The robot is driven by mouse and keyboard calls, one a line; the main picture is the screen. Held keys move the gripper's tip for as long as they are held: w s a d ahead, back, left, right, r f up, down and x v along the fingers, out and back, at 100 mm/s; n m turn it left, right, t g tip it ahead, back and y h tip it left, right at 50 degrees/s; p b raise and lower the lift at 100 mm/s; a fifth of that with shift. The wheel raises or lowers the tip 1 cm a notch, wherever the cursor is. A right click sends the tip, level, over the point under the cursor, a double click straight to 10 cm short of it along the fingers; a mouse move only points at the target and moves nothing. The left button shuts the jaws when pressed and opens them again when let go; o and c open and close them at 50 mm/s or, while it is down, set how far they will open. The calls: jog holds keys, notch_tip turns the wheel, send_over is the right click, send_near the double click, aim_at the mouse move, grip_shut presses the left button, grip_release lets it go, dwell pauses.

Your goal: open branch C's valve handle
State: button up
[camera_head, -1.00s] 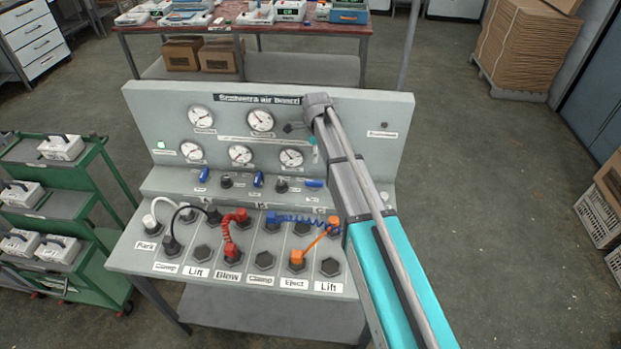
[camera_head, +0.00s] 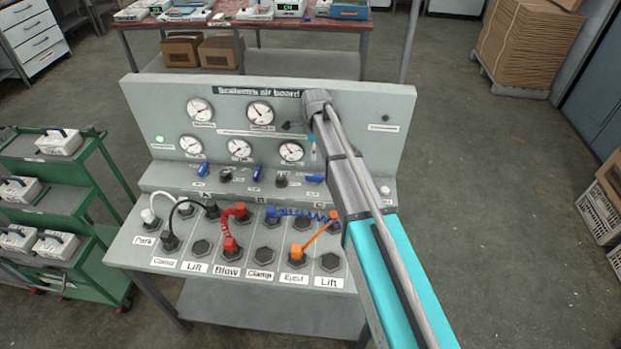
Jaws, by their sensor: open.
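The air board (camera_head: 350,110) stands ahead with gauges on its upright panel. Three blue valve handles sit on the ledge below. The left handle (camera_head: 202,169) and the middle handle (camera_head: 258,172) stand steeply. The right handle (camera_head: 314,179), apparently branch C's, lies level, close to the left edge of my arm. Letters A and B show below the ledge; the place for C is partly covered. My arm reaches up from the bottom right across the board's right part. My gripper is hidden behind the arm, so its distance from the handle cannot be told.
Sockets with a red hose (camera_head: 230,229), an orange link (camera_head: 317,238) and a blue coiled hose (camera_head: 295,213) fill the lower panel. Black knobs (camera_head: 281,181) stand between the handles. A green cart (camera_head: 88,226) is left.

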aim_at(314, 175)
jog(key=shift+f+b, duration=5.65)
jog(key=shift+f, duration=0.25)
